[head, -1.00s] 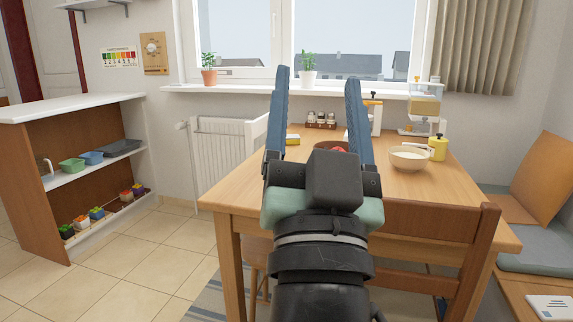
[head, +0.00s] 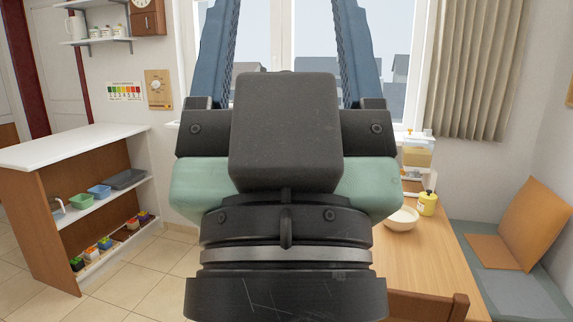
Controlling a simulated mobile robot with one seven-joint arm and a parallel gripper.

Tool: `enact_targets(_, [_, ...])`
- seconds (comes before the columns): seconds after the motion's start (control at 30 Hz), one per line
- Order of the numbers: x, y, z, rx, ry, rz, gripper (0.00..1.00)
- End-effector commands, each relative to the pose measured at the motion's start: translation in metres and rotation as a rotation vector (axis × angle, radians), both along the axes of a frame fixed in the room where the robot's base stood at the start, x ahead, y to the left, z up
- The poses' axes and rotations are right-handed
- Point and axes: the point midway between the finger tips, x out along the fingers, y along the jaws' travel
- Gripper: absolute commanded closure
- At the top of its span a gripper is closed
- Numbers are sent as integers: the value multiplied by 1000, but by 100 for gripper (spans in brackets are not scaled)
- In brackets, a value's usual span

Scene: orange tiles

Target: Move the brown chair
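The brown chair (head: 428,305) shows only as the top of its wooden backrest at the lower edge of the head view, right of centre. It stands at the near side of the wooden table (head: 437,254). The rest of the chair is hidden or out of frame. My gripper (head: 287,30) fills the middle of the view, close to the camera and pointing up, with its two blue fingers wide apart. It is open, with nothing seen between the fingers except the window. It is apart from the chair in the picture, above and left of the backrest.
A white bowl (head: 401,219) and a yellow canister (head: 427,203) stand on the table. A cushioned bench (head: 510,279) is at the right. A white-topped shelf unit (head: 72,147) stands at the left, with bare tiled floor (head: 135,278) beside it.

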Motion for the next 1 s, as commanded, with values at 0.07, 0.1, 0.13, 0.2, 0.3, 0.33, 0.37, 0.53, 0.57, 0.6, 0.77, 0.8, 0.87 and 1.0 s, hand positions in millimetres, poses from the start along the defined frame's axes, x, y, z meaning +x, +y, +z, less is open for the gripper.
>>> enact_targets(0.07, [0, 0, 43, 0, 0, 0, 30])
enact_targets(0.1, [0, 0, 55, 0, 0, 0, 30])
enact_targets(0.13, [0, 0, 65, 0, 0, 0, 30])
enact_targets(0.2, [0, 0, 86, 0, 0, 1, 30])
enact_targets(0.3, [0, 0, 114, 0, 0, 1, 30])
enact_targets(0.33, [0, 0, 121, 0, 0, 1, 30])
enact_targets(0.37, [0, 0, 128, 0, 0, 1, 30])
enact_targets(0.53, [0, 0, 150, 0, 0, 1, 30])
enact_targets(0.57, [0, 0, 152, 0, 0, 1, 30])
enact_targets(0.6, [0, 0, 154, 0, 0, 1, 30])
enact_targets(0.77, [0, 0, 153, 0, 0, 1, 30])
enact_targets(0.8, [0, 0, 153, 0, 0, 1, 30])
enact_targets(0.87, [0, 0, 153, 0, 0, 1, 30])
enact_targets(1.0, [0, 0, 153, 0, 0, 1, 30])
